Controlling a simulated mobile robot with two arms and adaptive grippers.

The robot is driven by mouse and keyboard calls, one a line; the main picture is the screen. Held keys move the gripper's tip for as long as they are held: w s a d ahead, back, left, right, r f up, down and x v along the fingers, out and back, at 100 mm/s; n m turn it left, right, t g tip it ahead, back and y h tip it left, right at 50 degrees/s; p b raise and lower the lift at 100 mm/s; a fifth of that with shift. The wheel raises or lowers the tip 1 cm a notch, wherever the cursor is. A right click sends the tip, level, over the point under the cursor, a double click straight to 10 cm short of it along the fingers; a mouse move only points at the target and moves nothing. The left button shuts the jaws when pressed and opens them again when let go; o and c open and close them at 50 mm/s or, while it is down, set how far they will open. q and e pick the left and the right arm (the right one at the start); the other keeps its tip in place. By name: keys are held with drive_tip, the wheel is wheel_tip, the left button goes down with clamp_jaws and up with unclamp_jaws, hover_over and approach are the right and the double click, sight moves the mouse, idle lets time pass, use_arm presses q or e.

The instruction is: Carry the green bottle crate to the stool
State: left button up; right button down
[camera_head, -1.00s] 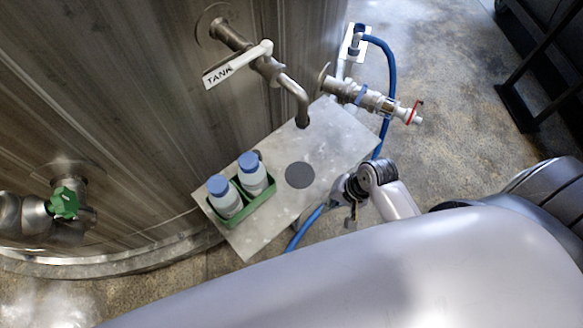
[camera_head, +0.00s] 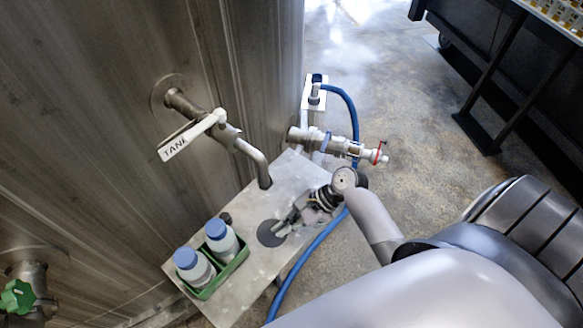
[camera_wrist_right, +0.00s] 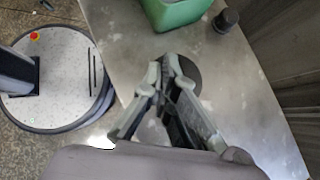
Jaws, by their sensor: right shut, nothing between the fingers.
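The green bottle crate (camera_head: 222,276) stands on a grey metal shelf (camera_head: 290,185) beside the tank. It holds two white bottles with blue caps, a front one (camera_head: 193,267) and a back one (camera_head: 221,240). In the right wrist view part of the green crate (camera_wrist_right: 178,12) shows at the top edge. My right gripper (camera_head: 280,231) is over the shelf near a dark round disc, to the right of the crate and apart from it. In the wrist view the right gripper (camera_wrist_right: 167,62) is shut and empty. My left gripper and the stool are not clearly seen.
A tap pipe (camera_head: 258,165) with a TANK tag (camera_head: 180,140) hangs over the shelf. A valve (camera_head: 340,144) and a blue hose (camera_head: 318,245) lie on its right. A small black cap (camera_wrist_right: 228,18) stands by the crate. A dark-framed bench (camera_head: 500,75) is at the right.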

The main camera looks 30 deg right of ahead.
drive_tip(key=x, duration=0.4)
drive_tip(key=shift+w+a+p, duration=0.2)
drive_tip(key=shift+a, duration=0.4)
drive_tip(key=shift+w+a+p, duration=0.15)
drive_tip(key=shift+a, duration=0.5)
drive_tip(key=shift+w+a, duration=0.15)
drive_tip(key=shift+a, duration=0.55)
